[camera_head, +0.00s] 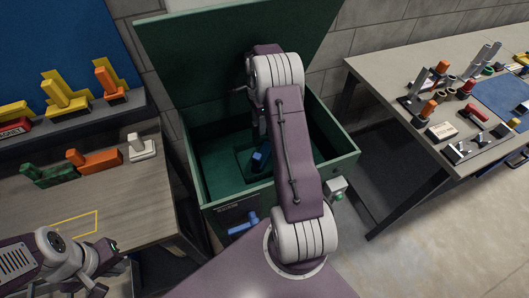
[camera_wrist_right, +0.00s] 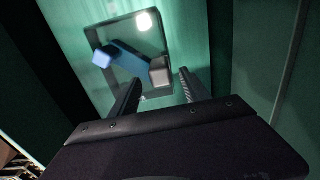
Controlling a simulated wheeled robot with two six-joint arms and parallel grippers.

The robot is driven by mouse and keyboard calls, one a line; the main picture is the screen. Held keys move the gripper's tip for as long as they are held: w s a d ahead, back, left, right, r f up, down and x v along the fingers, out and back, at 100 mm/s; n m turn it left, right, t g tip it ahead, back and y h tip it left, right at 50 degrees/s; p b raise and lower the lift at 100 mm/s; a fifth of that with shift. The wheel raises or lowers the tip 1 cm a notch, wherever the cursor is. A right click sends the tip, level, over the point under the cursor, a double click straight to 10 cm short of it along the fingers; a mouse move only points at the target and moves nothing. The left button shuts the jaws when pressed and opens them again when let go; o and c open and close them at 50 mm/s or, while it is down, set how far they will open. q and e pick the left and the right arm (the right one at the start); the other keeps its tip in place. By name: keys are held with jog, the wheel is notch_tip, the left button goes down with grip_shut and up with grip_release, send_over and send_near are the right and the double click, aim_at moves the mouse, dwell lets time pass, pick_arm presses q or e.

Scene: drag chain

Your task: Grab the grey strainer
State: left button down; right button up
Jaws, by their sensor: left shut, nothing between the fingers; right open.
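A light grey piece (camera_head: 141,147), which may be the grey strainer, stands on the left table beside an orange and a green piece. My left gripper (camera_head: 98,288) is low at the left, shut and empty.
The green box (camera_head: 345,160) has its lid raised, and its walls surround my right gripper. The left table (camera_head: 150,205) has free room in front. The right table (camera_head: 385,68) holds several small parts.

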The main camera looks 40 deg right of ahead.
aim_at(256, 134)
jog(key=shift+w+a+f, duration=0.1)
jog(key=shift+a+f, duration=0.2)
jog(key=shift+a, duration=0.05)
jog(key=shift+a+f, duration=0.1)
jog(key=shift+f, duration=1.05)
jog(key=f, duration=0.4)
jog(key=shift+w+f, duration=0.25)
grip_shut()
